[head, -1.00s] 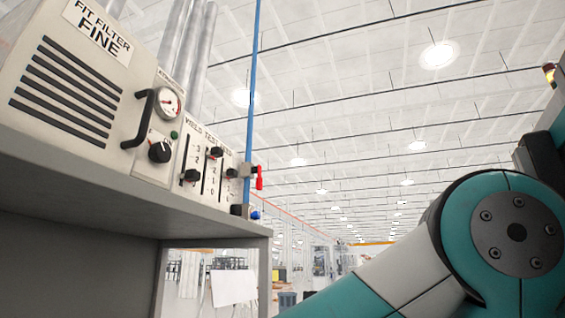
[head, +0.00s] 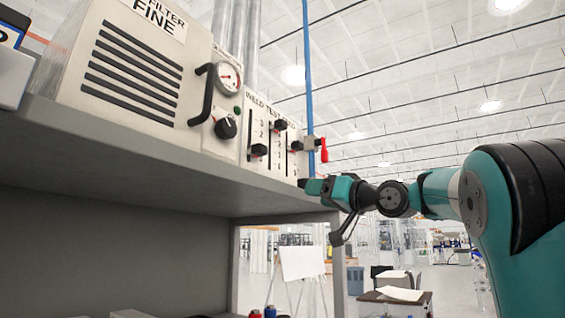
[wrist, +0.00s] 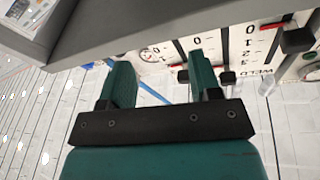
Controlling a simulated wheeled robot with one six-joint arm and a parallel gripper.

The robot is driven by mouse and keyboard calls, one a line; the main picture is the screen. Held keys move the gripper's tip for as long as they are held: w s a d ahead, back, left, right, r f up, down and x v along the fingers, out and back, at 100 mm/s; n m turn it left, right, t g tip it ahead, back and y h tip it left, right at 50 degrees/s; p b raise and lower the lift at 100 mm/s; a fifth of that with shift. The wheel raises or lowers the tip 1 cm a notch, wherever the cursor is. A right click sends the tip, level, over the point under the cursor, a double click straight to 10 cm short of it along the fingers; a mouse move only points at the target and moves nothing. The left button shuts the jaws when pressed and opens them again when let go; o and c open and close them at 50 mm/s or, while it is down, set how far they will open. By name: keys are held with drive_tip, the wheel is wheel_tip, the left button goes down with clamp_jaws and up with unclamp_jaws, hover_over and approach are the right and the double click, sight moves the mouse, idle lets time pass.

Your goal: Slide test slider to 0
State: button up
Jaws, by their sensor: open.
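The test slider is the middle of the panel's three black-knobbed sliders. Its knob (head: 280,125) sits high on its slot, well above the bottom end. In the wrist view the panel appears upside down, with zeros toward the top, and the test knob (wrist: 227,77) lies just right of the fingers. My gripper (head: 314,187) is near the panel's lower right corner in the head view, not on any knob. In the wrist view its two teal fingers (wrist: 161,78) are apart, with nothing clearly held between them.
The weld slider knob (head: 258,150) sits lower to the left, and another knob (head: 296,146) to the right. A red-handled valve (head: 323,149) and blue pipe (head: 308,70) stand beside the panel. The grey shelf (head: 170,165) runs underneath. A gauge (head: 228,77) is left.

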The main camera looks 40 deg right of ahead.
drive_tip(key=s+r+n+t+y, duration=0.1)
drive_tip(key=s+r+n+y, duration=0.1)
drive_tip(key=s+r, duration=0.35)
drive_tip(key=n+y, duration=0.3)
drive_tip(key=n, duration=0.1)
approach(285, 121)
drive_tip(key=p+x, duration=0.8)
drive_tip(key=x, duration=0.2)
drive_tip(key=shift+w+r+p, duration=0.1)
drive_tip(key=shift+w+p, duration=0.05)
drive_tip(key=shift+p, duration=0.25)
drive_tip(key=shift+w+a, duration=0.2)
drive_tip(key=shift+w, duration=0.25)
